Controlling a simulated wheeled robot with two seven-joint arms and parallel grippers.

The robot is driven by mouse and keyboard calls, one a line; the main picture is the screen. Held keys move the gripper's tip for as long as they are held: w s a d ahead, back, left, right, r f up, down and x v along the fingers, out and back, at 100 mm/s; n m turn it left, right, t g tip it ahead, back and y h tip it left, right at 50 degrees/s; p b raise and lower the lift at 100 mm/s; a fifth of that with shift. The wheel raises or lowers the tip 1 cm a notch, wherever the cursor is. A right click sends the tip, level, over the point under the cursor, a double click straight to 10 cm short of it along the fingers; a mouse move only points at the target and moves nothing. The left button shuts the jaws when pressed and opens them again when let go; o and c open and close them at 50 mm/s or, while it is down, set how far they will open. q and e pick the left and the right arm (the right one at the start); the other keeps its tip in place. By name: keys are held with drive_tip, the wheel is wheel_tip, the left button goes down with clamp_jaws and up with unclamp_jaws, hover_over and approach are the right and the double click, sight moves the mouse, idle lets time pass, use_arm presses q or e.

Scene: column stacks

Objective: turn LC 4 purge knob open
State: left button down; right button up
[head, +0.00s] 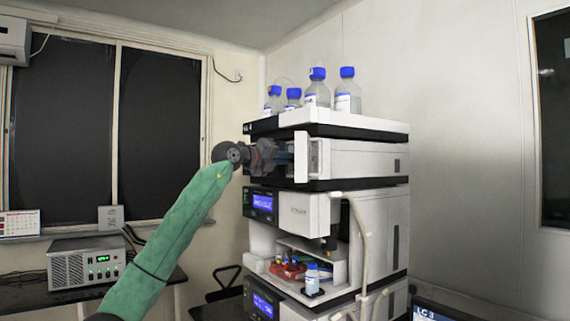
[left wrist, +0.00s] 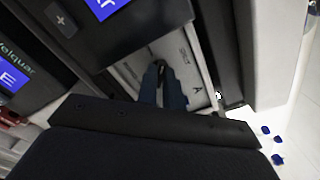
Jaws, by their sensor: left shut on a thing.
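The LC 4 stack stands in the middle of the head view, with its label (head: 249,128) on the left edge of the top tray. My left gripper (head: 291,158) reaches in from the left to the front of the module just below that tray. In the left wrist view my left gripper (left wrist: 163,72) has its two dark blue fingers close together against a pale panel (left wrist: 195,72). They are shut on a small dark knob (left wrist: 160,64), mostly hidden between the fingertips, so its turn angle cannot be told. My right gripper is not in view.
Several blue-capped bottles (head: 347,92) stand on top of the stack. Below are a module with a lit blue screen (head: 262,203) and an open bay with a small vial bottle (head: 312,278). A bench instrument (head: 86,261) stands left.

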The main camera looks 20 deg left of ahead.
use_arm(q)
drive_tip(key=shift+a+n+b, duration=0.15)
drive_tip(key=shift+n+b, duration=1.05)
drive_tip(key=shift+n, duration=3.2)
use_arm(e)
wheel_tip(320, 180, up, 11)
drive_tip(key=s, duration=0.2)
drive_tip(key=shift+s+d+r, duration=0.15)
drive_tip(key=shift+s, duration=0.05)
use_arm(q)
drive_tip(key=c, duration=1.5)
unclamp_jaws()
drive_tip(key=shift+f, duration=0.1)
drive_tip(key=shift+c, duration=0.2)
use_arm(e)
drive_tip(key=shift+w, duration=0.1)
